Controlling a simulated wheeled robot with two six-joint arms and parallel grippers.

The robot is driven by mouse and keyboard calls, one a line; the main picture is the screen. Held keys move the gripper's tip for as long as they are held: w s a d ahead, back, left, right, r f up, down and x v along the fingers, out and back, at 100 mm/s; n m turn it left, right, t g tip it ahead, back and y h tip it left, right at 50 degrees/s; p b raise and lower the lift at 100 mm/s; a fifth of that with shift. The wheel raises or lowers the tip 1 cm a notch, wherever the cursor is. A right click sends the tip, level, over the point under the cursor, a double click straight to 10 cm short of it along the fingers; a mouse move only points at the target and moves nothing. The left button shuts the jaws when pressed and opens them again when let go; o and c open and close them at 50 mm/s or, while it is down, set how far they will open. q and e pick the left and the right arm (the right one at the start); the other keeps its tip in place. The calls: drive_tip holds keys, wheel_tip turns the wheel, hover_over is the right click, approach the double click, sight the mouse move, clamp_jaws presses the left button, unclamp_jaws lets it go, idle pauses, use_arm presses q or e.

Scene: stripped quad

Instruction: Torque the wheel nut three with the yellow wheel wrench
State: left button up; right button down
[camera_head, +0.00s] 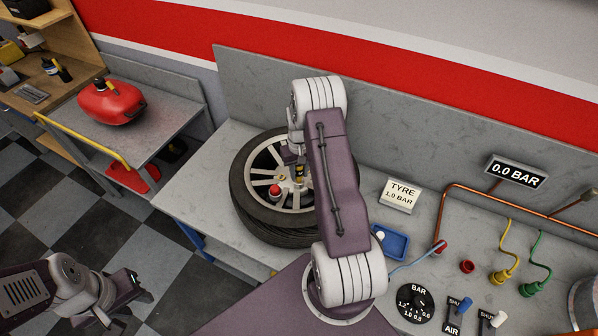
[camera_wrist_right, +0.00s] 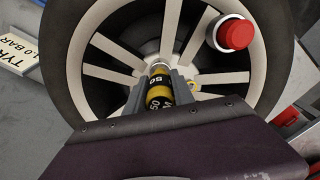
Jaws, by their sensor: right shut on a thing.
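The wheel (camera_head: 243,193) lies flat on the grey bench, with pale spokes and a black tyre; it also fills the wrist view (camera_wrist_right: 75,60). My right gripper (camera_wrist_right: 158,92) is shut on the yellow wheel wrench (camera_wrist_right: 160,97), a yellow and black barrel with numbers, over the hub area. The wrench (camera_head: 299,171) shows small beside my arm in the head view. I cannot tell whether its end touches a nut. A small yellowish piece (camera_wrist_right: 193,86) shows near the hub; no nut number is readable. My left gripper (camera_head: 128,286) hangs over the floor, away from the wheel.
A red-topped white cylinder (camera_head: 275,191) stands on the wheel. Right of it are a sign (camera_head: 400,194), a blue tray (camera_head: 391,242), a gauge dial (camera_head: 415,303), levers and coloured hoses. A red can (camera_head: 112,102) sits on the left side bench. My right arm covers part of the wheel.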

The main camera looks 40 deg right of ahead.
drive_tip(key=shift+m, duration=3.4)
